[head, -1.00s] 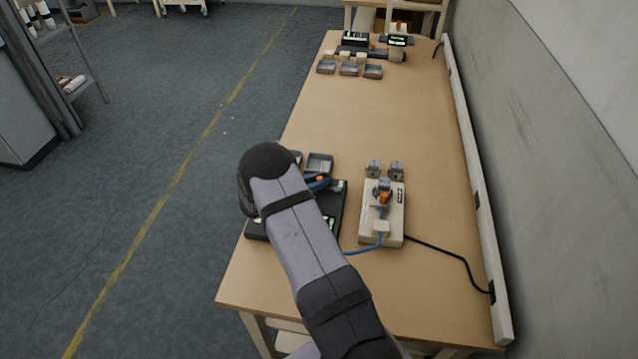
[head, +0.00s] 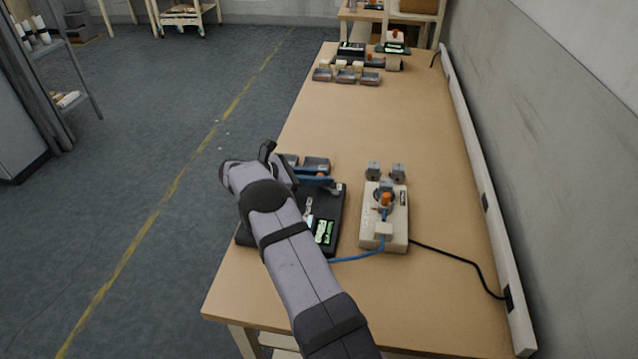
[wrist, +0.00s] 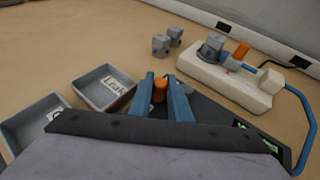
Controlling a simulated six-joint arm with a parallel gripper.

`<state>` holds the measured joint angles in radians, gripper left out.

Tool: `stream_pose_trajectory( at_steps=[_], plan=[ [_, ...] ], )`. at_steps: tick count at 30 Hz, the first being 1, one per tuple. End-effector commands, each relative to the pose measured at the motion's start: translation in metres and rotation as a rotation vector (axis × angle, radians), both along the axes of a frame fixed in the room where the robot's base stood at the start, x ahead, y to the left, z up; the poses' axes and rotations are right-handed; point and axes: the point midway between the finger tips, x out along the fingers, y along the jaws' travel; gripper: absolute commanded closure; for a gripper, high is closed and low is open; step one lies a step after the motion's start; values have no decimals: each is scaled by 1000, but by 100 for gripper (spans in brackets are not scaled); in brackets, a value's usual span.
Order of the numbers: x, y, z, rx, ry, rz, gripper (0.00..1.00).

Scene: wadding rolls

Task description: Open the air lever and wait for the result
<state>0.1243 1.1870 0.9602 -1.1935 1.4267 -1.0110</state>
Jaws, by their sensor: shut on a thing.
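My gripper (wrist: 162,100), with blue fingers, is shut on a small orange knob (wrist: 159,88), which looks like the air lever's handle. The knob is at the far edge of a black test unit (head: 335,228). In the head view my arm covers part of this unit, and the blue fingers (head: 316,181) show just beyond it. Lit green screens (head: 322,231) show on the unit, but their text is too small to read. A cream fixture (head: 396,232) stands to the right, with a grey part and an orange handle (head: 385,199) on top. A blue hose (head: 352,258) runs from it towards the unit.
Two grey trays lie beyond the unit; one (wrist: 103,88) has a "Leak" label. Two small grey parts (head: 385,171) stand behind the fixture. A black cable (head: 460,258) runs right. More trays (head: 346,76) and devices stand at the far end; the middle tabletop is clear.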

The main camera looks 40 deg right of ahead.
Motion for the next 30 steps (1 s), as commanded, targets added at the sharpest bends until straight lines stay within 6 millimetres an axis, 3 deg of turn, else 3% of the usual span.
stream_pose_trajectory(
  at_steps=[15,16,18,30],
  plan=[
    [0,-2,1,-3,1,-17,100],
    [0,-2,1,-3,1,-17,81],
    [0,-2,1,-3,1,-17,64],
    [1,3,2,-2,0,-15,64]
  ],
)
